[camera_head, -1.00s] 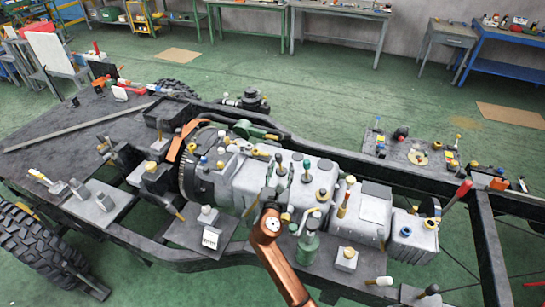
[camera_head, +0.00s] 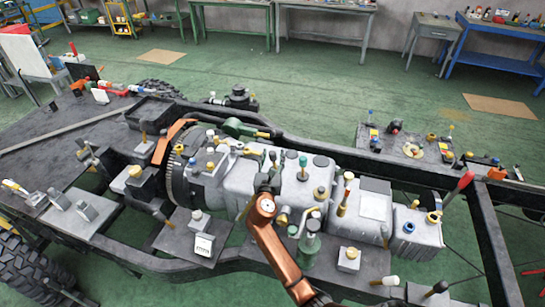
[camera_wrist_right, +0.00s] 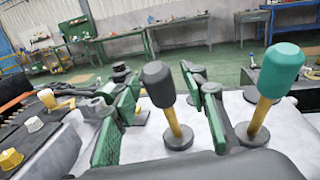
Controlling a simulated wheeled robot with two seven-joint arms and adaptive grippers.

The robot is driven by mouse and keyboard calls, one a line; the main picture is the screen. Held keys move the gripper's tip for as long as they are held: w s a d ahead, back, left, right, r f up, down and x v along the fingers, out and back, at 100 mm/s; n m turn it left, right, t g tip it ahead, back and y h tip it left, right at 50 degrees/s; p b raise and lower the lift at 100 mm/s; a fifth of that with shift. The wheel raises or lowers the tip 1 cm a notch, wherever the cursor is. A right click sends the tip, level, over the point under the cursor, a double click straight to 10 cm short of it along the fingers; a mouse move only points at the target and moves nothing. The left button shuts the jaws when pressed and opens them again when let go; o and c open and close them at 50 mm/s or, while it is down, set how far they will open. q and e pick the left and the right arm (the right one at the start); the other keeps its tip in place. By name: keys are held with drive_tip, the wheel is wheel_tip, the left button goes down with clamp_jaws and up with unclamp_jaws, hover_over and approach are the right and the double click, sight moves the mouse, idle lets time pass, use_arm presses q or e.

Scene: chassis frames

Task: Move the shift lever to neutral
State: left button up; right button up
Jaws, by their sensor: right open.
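A lever with a black knob (camera_wrist_right: 158,86) and yellow stem stands on a round dark base on the grey gearbox housing (camera_head: 250,178). It leans slightly in the right wrist view. A second lever with a teal knob (camera_wrist_right: 279,70) stands to its right; its knob also shows in the head view (camera_head: 303,159). The frames do not say which is the shift lever. My right gripper (camera_wrist_right: 163,122) is open, its green-padded fingers on either side of the black-knobbed lever, apparently with gaps. In the head view the right gripper (camera_head: 268,178) is small and dark above the housing. My left gripper is out of view.
A green bottle (camera_head: 308,245) stands near my right arm. A red-handled lever (camera_head: 460,187) rises at the right. Several small knobs and caps crowd the housing. The dark chassis rails (camera_head: 405,177) surround it. Workbenches stand far back beyond open green floor.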

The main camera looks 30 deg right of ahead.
drive_tip(key=shift+w, duration=0.1)
drive_tip(key=shift+c, duration=0.4)
clamp_jaws()
drive_tip(key=shift+d, duration=0.1)
